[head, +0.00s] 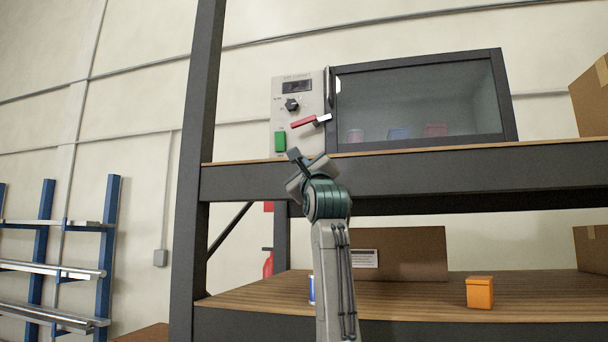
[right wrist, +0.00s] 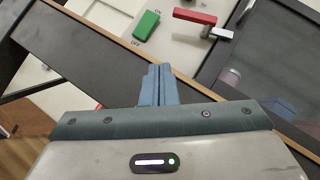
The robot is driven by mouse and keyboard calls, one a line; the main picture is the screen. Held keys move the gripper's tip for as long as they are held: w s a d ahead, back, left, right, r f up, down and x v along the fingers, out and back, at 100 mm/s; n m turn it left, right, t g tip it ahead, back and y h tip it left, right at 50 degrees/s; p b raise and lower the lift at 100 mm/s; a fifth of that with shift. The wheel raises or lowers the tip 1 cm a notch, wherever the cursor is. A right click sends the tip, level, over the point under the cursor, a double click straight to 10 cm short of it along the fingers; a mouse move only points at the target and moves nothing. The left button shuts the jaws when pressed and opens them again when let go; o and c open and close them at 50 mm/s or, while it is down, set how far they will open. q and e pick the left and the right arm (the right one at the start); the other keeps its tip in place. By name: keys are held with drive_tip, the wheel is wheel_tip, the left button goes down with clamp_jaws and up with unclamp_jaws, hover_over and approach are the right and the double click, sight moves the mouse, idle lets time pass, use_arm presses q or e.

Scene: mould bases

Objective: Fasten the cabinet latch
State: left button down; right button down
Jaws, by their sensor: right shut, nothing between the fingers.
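The cabinet (head: 277,95) stands on the upper shelf, with a pale control panel and a dark-framed glass door (head: 420,145) on its right. The latch (head: 303,122) has a red handle lying nearly level, slightly raised at its right end, beside a white piece near the door edge. The red handle also shows at the top of the right wrist view (right wrist: 195,16). My right gripper (head: 294,157) is shut and empty, below the panel near the shelf edge, apart from the latch. Its closed fingers show in the right wrist view (right wrist: 159,84). My left gripper is out of view.
A green switch (head: 280,142) and a black knob (head: 292,104) sit on the panel near the latch. The upper shelf's front beam (head: 420,180) runs below the cabinet. An orange box (head: 480,293) stands on the lower shelf. A dark upright (head: 197,120) stands at left.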

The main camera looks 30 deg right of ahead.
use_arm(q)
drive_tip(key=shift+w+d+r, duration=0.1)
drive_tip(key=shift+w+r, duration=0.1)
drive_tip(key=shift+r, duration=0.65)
use_arm(e)
drive_tip(key=shift+s+a+f, duration=0.25)
drive_tip(key=shift+s+f, duration=0.1)
drive_tip(key=shift+f, duration=0.15)
